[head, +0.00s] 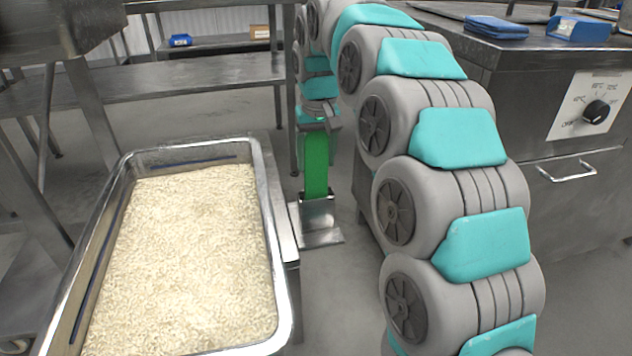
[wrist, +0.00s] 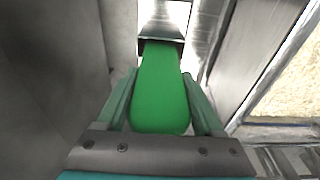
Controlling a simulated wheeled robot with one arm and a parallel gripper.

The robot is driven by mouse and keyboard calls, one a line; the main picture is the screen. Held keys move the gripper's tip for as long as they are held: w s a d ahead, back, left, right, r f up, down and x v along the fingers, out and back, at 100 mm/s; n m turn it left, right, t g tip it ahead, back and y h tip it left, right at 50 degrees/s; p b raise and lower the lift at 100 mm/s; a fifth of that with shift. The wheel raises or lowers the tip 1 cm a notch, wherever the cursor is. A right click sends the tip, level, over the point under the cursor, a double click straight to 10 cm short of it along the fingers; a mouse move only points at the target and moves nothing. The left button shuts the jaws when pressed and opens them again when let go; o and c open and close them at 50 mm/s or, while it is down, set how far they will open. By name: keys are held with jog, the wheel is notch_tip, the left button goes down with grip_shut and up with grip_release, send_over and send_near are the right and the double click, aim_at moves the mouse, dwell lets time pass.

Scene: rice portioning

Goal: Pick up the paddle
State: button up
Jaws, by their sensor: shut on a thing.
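The paddle (head: 316,165) shows as a green strip hanging below my gripper (head: 318,122) in the head view. In the wrist view, the green paddle (wrist: 160,95) lies between the two fingers of my gripper (wrist: 158,84), which is shut on it. The paddle's lower end meets a grey metal piece (head: 319,222), also seen at the top of the wrist view (wrist: 163,22). I cannot tell whether this is a holder or part of the paddle. What is inside it is hidden.
A deep metal pan (head: 274,215) full of rice (head: 190,260) stands left of the paddle. A steel appliance (head: 570,195) with a knob stands at the right. A steel bench (head: 180,78) is behind. A grey surface (wrist: 60,70) is close on the left in the wrist view.

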jog(key=c, duration=0.7)
